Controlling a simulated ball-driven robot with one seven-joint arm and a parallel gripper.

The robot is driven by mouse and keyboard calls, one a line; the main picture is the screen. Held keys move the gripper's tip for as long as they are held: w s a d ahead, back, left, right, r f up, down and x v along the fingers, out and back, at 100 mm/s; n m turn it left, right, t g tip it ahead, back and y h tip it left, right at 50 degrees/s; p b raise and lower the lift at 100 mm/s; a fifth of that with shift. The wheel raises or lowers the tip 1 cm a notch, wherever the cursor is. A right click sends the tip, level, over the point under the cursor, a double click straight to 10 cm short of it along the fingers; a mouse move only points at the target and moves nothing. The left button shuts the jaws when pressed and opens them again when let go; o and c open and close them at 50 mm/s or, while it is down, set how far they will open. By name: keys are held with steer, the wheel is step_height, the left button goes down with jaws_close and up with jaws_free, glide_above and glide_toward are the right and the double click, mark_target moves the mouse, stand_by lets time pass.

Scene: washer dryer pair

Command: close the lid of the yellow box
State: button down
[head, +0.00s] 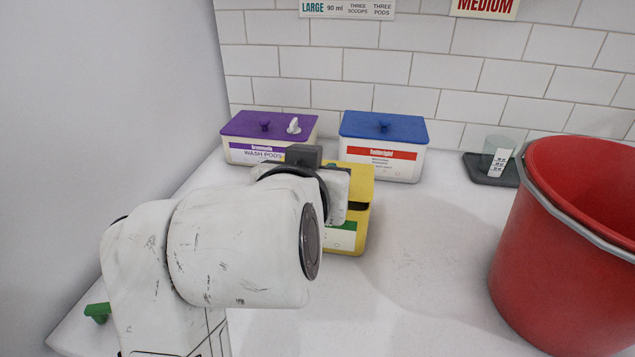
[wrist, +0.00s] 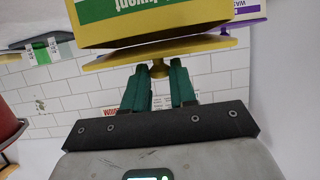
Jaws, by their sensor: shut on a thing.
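The yellow box (head: 345,237) stands on the white counter, partly hidden behind my arm in the head view. Its yellow lid (head: 357,176) is over the box, and a dark gap shows at the front right below the lid's edge. In the wrist view the box (wrist: 190,25) appears upside down, with a green label and the lid (wrist: 110,62) close against its rim, slightly tilted. My gripper (wrist: 159,72) has its green fingers on either side of the lid's yellow knob and is shut on it. In the head view my arm hides the fingers and the knob.
A purple-lidded box (head: 245,151) and a blue-lidded box (head: 400,160) stand behind, near the tiled wall. A large red bucket (head: 560,260) is at the right. A clear cup (head: 497,150) sits on a dark tray (head: 478,170). The counter between box and bucket is clear.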

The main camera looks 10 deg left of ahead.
steer(key=shift+s+f+t+b, duration=0.3)
steer(key=shift+f+t+b, duration=0.6)
steer(key=shift+b, duration=0.45)
steer(key=c, duration=0.9)
jaws_free()
steer(key=v, duration=1)
steer(key=shift+s+r+p, duration=0.1)
steer(key=shift+s+p, duration=0.2)
steer(key=shift+s, duration=0.1)
